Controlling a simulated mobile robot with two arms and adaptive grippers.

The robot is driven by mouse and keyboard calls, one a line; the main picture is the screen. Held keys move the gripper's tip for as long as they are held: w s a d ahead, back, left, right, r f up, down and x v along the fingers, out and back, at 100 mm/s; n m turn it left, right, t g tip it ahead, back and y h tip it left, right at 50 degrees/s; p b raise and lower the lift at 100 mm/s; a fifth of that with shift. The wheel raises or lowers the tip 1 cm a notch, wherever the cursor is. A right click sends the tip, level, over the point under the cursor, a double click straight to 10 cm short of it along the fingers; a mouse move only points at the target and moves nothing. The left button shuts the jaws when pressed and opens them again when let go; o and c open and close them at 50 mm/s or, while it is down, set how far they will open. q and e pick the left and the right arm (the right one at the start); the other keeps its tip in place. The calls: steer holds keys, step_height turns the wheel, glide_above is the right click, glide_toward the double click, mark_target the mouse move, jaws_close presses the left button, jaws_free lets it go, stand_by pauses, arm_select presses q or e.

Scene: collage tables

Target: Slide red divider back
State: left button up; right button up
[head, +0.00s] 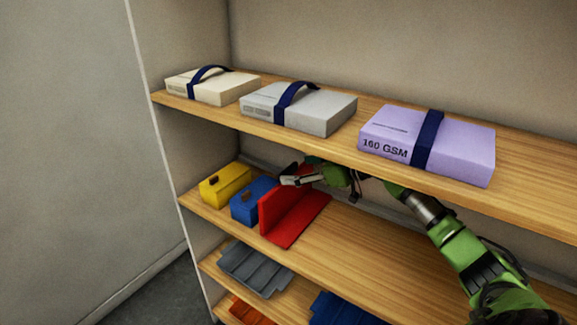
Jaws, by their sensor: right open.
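The red divider (296,221) stands on the middle shelf, with an upright panel on its left and a flat base spreading to the right. My right gripper (286,181) reaches in from the right, under the upper shelf. It is open, at the top rear of the divider's upright panel. I cannot tell whether it touches the panel. A blue box (248,203) stands close to the left of the divider, partly hidden by it. My left gripper is not in view.
A yellow box (225,185) stands left of the blue one. The upper shelf, close above my right arm, holds cream (208,90), grey (310,108) and purple (455,150) strapped packs. The middle shelf (370,255) is bare right of the divider. Grey, orange and blue pieces lie below.

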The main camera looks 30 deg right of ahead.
mark_target(291, 170)
steer(key=shift+p+x, duration=0.45)
steer(key=shift+x, duration=1.65)
steer(key=shift+a, duration=0.1)
steer(key=c, duration=1.6)
steer(key=shift+f, duration=0.1)
